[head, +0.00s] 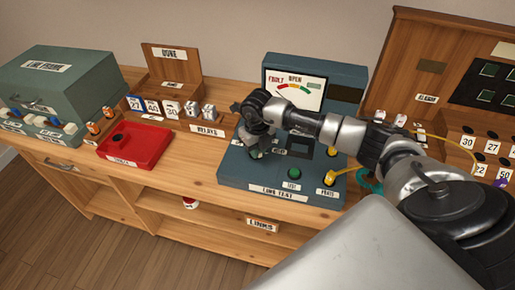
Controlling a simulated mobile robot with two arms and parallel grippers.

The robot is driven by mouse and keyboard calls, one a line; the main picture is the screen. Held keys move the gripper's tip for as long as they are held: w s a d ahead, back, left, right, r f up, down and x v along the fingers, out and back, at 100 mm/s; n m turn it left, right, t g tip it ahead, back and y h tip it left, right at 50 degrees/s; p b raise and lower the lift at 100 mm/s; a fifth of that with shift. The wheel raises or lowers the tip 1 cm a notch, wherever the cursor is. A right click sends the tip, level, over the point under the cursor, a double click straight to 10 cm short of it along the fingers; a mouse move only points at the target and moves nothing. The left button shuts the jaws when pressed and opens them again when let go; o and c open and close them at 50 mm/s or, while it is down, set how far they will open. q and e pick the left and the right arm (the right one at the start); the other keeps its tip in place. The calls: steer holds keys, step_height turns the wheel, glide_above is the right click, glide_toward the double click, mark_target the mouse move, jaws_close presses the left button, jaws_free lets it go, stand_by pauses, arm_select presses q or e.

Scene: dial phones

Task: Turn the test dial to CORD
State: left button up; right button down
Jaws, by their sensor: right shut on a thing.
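The line test box (232,171) is a blue-grey console in the middle of the bench, with a raised meter panel (298,88) behind it. The meter has coloured bands and the words FAULT and OPEN. My right gripper (254,153) points down over the left part of the sloped face, shut on what appears to be the test dial. The gripper and wrist hide the dial and its markings, so its setting cannot be read. A green TEST button (294,173) sits to the right, near a yellow plug (330,177). My left gripper is out of view.
A red tray (150,157), small numbered blocks (171,109) and a teal box (60,85) stand to the left. A wooden switchboard (455,75) with numbered jacks stands right. A yellow cord (440,137) runs near my right arm. Open shelves lie below the bench.

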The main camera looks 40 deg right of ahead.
steer(key=m, duration=0.5)
steer(key=shift+w+a+r, duration=0.1)
stand_by(0.5)
steer(key=c, duration=1.1)
jaws_free()
step_height(320, 180, up, 11)
steer(key=b, duration=0.1)
steer(key=shift+b, duration=0.35)
